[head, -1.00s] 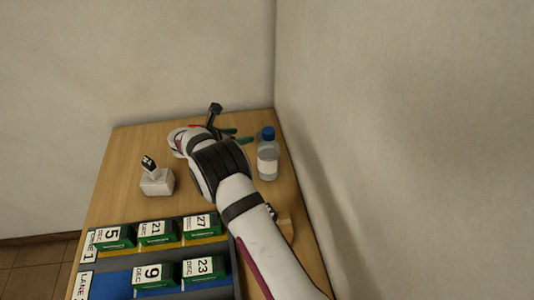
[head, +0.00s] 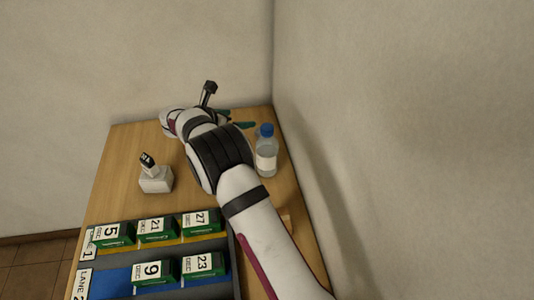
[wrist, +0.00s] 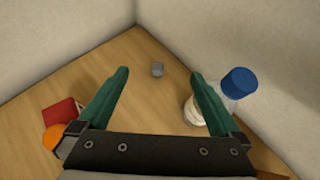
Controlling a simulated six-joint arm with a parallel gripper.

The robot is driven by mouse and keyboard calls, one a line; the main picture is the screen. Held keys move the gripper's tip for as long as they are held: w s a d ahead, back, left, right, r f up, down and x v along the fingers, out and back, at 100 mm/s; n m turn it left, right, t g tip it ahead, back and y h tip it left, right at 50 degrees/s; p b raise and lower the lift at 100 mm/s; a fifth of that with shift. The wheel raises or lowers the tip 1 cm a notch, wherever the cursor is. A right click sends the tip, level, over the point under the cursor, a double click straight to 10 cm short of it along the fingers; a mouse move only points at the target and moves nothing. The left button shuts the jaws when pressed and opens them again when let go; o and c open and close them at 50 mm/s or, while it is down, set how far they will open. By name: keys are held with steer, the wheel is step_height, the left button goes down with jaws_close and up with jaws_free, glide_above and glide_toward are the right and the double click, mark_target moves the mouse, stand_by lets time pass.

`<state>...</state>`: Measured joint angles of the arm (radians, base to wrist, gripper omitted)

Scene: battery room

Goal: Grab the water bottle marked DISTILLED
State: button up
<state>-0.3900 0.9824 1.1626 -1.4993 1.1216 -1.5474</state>
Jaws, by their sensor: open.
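A clear bottle (head: 266,160) with a blue cap and a pale label stands upright near the right edge of the table, close to the wall. No wording is readable on it. In the wrist view its blue cap (wrist: 239,82) shows right of my right finger, which hides part of the bottle body. My gripper (wrist: 159,73) is open, with green fingers spread apart and nothing between them. In the head view, the gripper (head: 235,119) is mostly hidden behind my arm, with its green fingertips just left of and beyond the bottle.
A red block (wrist: 62,112) and an orange round thing (wrist: 53,138) lie left of my gripper. A white container (head: 156,180) stands at left. A tray (head: 236,262) holds several green dated boxes. Walls close the back and right.

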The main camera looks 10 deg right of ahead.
steer(key=s+r+t+h, duration=0.2)
steer(key=s+r, duration=0.1)
steer(key=s, duration=1.1)
glide_toward(272, 141)
step_height(272, 141, down, 3)
steer(key=a, duration=0.2)
steer(key=x, duration=1.5)
steer(key=shift+w+a+r, duration=0.15)
steer(key=shift+w, duration=0.1)
steer(key=c, duration=1.5)
steer(key=shift+c, duration=0.2)
steer(key=shift+a+r, duration=0.1)
steer(key=shift+r, duration=0.05)
